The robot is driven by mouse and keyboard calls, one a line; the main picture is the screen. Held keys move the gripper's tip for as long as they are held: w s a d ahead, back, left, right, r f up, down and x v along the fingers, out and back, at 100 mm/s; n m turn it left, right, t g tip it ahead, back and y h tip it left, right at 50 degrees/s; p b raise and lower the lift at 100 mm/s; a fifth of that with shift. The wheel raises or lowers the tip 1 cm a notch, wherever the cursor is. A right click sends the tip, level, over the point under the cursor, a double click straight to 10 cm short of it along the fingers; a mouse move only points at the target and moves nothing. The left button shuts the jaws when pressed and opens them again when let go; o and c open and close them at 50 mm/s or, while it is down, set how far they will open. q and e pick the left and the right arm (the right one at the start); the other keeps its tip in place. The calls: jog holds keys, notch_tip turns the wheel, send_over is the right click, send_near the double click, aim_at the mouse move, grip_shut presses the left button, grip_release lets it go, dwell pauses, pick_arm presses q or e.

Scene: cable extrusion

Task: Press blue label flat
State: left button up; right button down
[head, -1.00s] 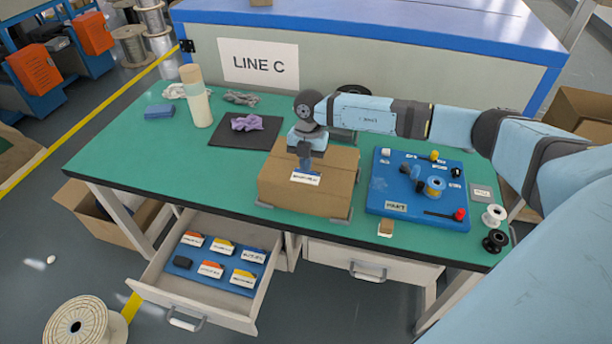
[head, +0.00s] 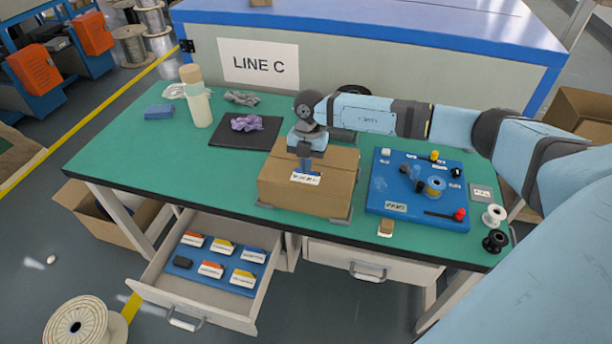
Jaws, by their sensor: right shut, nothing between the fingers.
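The label (head: 306,179), white with dark print and a blue part at its upper edge, lies on the top of the cardboard box (head: 305,205) near its front edge. My right gripper (head: 305,170) points down over the label from above. It is shut with nothing held, and its fingertips are at the label's upper edge, touching or very close. The fingers hide part of the label. The box stands on the green table (head: 130,150). My left gripper is not in view.
A blue board (head: 380,208) with spools and knobs lies right of the box. A black mat (head: 222,138) with a purple cloth (head: 248,122) lies behind left. An open drawer (head: 215,310) with several labelled cards juts out in front. The table's left side is mostly clear.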

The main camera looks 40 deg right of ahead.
jog(key=shift+f+b, duration=0.55)
jog(key=shift+f, duration=0.6)
dwell(0.8)
jog(key=shift+r+p, duration=0.35)
jog(key=shift+r, duration=0.05)
notch_tip(320, 180, up, 7)
jog(key=p, duration=0.5)
jog(key=shift+r, duration=0.2)
